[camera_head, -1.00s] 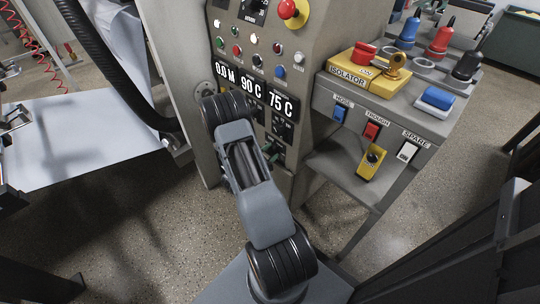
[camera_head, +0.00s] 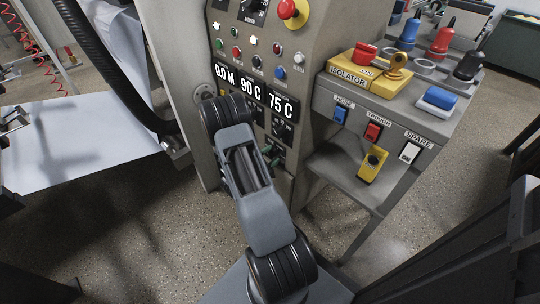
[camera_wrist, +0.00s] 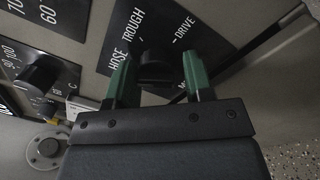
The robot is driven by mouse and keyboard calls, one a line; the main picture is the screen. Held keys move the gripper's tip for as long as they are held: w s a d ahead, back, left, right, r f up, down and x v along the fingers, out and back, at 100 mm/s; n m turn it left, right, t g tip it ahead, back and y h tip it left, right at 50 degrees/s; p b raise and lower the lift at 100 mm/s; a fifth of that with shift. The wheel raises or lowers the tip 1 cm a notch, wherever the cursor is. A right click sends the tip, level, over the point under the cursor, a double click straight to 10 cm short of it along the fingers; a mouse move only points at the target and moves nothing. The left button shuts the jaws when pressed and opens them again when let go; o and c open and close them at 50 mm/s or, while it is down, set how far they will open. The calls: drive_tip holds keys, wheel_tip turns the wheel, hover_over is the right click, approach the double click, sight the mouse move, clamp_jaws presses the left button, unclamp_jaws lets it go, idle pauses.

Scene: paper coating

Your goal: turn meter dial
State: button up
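A black rotary knob (camera_wrist: 155,72) sits on a dark plate (camera_wrist: 205,48) lettered HOSE, TROUGH and DRIVE in the wrist view. Its full label is hidden, so I cannot tell if it is the meter dial. My gripper (camera_wrist: 158,62) is open, with one green fingertip on each side of this knob. Whether the fingertips touch it I cannot tell. In the head view my gripper (camera_head: 269,154) is low on the control panel, partly hidden by my arm. The meter display (camera_head: 227,73) reads 0.0 M.
Another black knob with a numbered scale (camera_wrist: 40,75) is close to the left. A red emergency button (camera_head: 289,9) and several small buttons are higher on the panel. A grey side shelf with a yellow isolator (camera_head: 369,79) stands to the right.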

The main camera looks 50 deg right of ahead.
drive_tip(key=shift+o, duration=1.3)
drive_tip(key=shift+w, duration=0.1)
drive_tip(key=shift+r, duration=0.1)
drive_tip(key=a+p, duration=0.2)
drive_tip(key=a, duration=1.1)
drive_tip(key=shift+w+a+f+p, duration=0.25)
drive_tip(key=shift+a+f+p, duration=0.05)
drive_tip(key=shift+a+f, duration=0.1)
drive_tip(key=shift+r, duration=0.1)
